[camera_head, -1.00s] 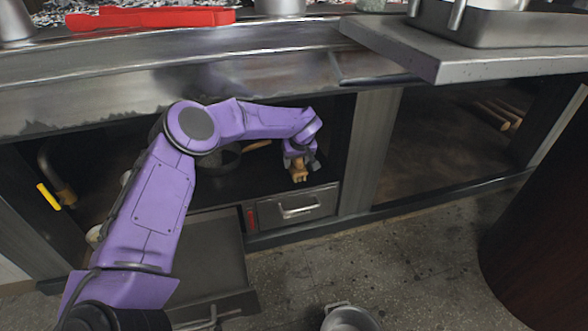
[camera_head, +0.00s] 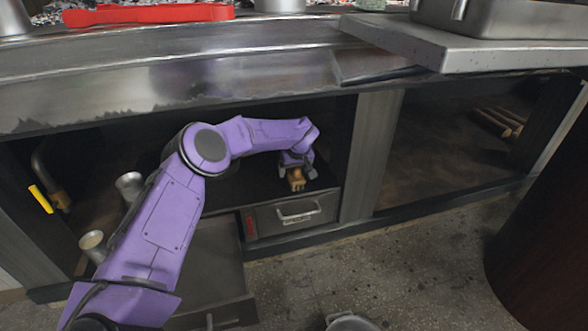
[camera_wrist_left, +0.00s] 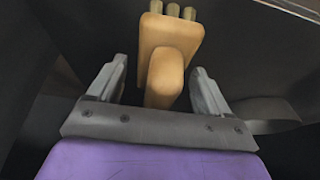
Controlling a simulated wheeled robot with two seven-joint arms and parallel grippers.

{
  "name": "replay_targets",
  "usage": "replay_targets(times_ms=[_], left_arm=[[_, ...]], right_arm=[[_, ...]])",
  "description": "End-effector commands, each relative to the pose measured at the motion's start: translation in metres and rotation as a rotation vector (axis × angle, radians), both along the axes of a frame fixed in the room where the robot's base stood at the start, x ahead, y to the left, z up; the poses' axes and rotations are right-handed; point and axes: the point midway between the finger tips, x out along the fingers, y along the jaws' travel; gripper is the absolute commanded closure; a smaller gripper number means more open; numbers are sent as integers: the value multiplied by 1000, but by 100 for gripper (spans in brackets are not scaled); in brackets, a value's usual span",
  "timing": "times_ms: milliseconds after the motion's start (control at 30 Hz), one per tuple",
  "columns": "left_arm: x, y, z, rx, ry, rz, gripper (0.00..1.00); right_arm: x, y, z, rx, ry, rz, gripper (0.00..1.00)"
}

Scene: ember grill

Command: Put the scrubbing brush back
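The scrubbing brush (camera_head: 296,180) has a tan wooden body and is in the dark cabinet bay under the counter, above the grey drawer. In the left wrist view the brush (camera_wrist_left: 165,55) shows its rounded wooden body and pale bristle tufts at the top. My left gripper (camera_head: 297,167) reaches into the bay from the left. Its two fingers (camera_wrist_left: 160,88) stand on either side of the brush, with visible gaps, so it is open around it and not clamped. I cannot tell whether the brush's underside rests on the shelf. My right gripper is not in view.
The counter edge (camera_head: 190,85) overhangs the bay. A closed drawer (camera_head: 292,216) with a handle is below the brush; an open drawer (camera_head: 218,268) juts out left of it. Metal cups (camera_head: 130,184) stand by my arm. A post (camera_head: 371,150) bounds the bay at right.

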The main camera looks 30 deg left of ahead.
Motion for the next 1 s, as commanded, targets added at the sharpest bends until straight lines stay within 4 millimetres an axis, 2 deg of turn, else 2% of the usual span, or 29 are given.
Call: replay_targets(times_ms=[267, 367, 467, 700, 800, 1000], left_arm=[[0, 0, 1, 0, 0, 1, 22], [-2, -2, 14, -1, -2, 0, 22], [-7, -9, 37, -2, -2, -1, 22], [-49, -55, 36, -1, 4, -6, 22], [-65, -74, 35, 0, 2, -4, 22], [-84, -96, 32, 0, 0, -1, 22]], right_arm=[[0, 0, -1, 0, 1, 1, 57], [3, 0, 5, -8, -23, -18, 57], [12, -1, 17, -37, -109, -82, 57], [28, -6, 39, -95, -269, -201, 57], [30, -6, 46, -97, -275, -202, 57], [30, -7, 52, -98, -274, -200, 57]])
